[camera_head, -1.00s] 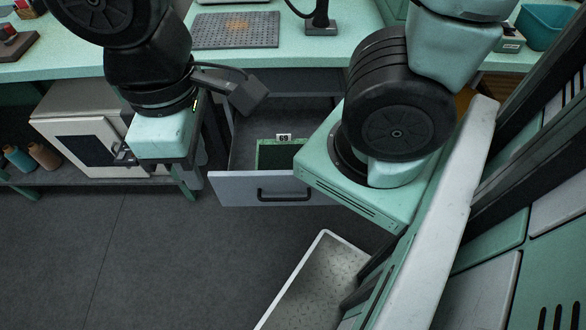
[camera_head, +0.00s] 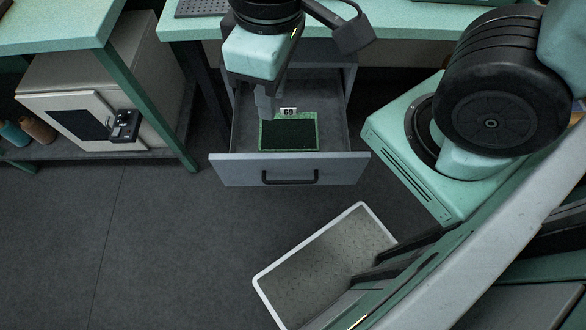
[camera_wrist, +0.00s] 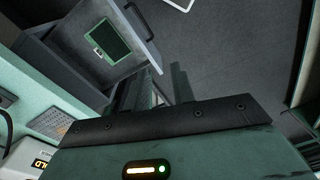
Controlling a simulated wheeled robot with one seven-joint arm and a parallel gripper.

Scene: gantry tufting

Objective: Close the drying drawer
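The drying drawer (camera_head: 225,170) is pulled out under the bench, its grey front and dark bar handle (camera_head: 290,177) facing the room. Inside lies a dark tufted piece in a green frame (camera_head: 289,134), with a white tag reading 69 (camera_head: 288,111). The drawer also shows at upper left in the wrist view (camera_wrist: 70,65). My gripper (camera_head: 266,115) points down in front of the drawer's left inner part in the head view; its height above the drawer is unclear. In the wrist view its two fingers (camera_wrist: 165,75) stand apart with nothing between them.
A white cabinet (camera_head: 60,100) and thread spools (camera_head: 38,130) sit on a shelf at the left, behind a green table leg (camera_head: 150,95). A pale-rimmed tray (camera_head: 335,255) is below the drawer in the picture. Bare floor (camera_head: 170,240) lies left of it.

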